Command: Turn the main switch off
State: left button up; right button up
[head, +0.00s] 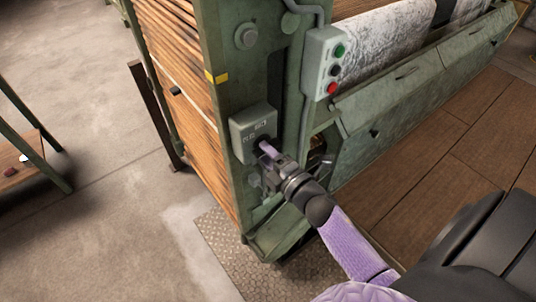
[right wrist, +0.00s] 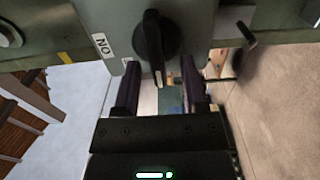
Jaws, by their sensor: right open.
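The main switch is a black rotary knob (right wrist: 155,42) on a grey-green box (head: 246,122) fixed to the end post of the machine. In the right wrist view its long grip stands nearly upright in the picture. A white label (right wrist: 103,45) to its left shows the letters O and N, seemingly upside down. My right gripper (head: 265,149) is in front of the box and hides most of the knob in the head view. In the right wrist view its fingers (right wrist: 162,72) are apart, below the knob, with nothing gripped. My left gripper is not in view.
The green machine frame (head: 222,95) and wooden slats (head: 185,90) stand close by. A low table (head: 25,155) is at the left. Bare floor (head: 120,200) lies between.

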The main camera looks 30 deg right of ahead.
jog(key=s+p, duration=0.1)
jog(key=s, duration=0.9)
jog(key=shift+d, duration=0.4)
jog(key=shift+f, duration=0.1)
jog(key=s+a+f+m+g+h, duration=0.15)
jog(key=s+f+m+g, duration=0.4)
jog(key=f, duration=0.55)
jog(key=s+a+f+m+g, duration=0.2)
jog(key=s+f+m+g, duration=0.3)
jog(key=f, duration=0.7)
jog(key=s+f+m+g, duration=0.3)
jog(key=s, duration=0.6)
jog(key=s+a+f+m+g, duration=0.1)
jog(key=s+f+m+g, duration=0.2)
jog(key=s, duration=0.7)
jog(key=shift+s+f+g, duration=0.2)
jog(key=shift+f+g, duration=0.5)
jog(key=shift+g, duration=0.05)
